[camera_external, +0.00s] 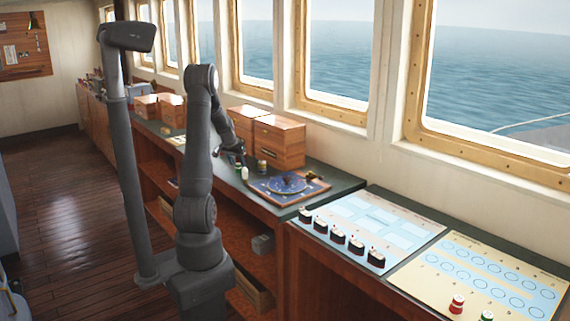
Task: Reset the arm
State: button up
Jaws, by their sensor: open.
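My gripper (232,148) is at the end of my dark grey arm, over the counter near the window side.
Wooden boxes (279,142) stand behind my gripper. A blue round chart on a board (288,185) lies to its right. Several black pieces (337,236) line a light blue sheet (405,222). A yellow sheet (440,290) holds a red piece (457,304).

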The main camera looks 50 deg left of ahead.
jog(key=shift+x, duration=1.1)
jog(key=shift+r, duration=1.5)
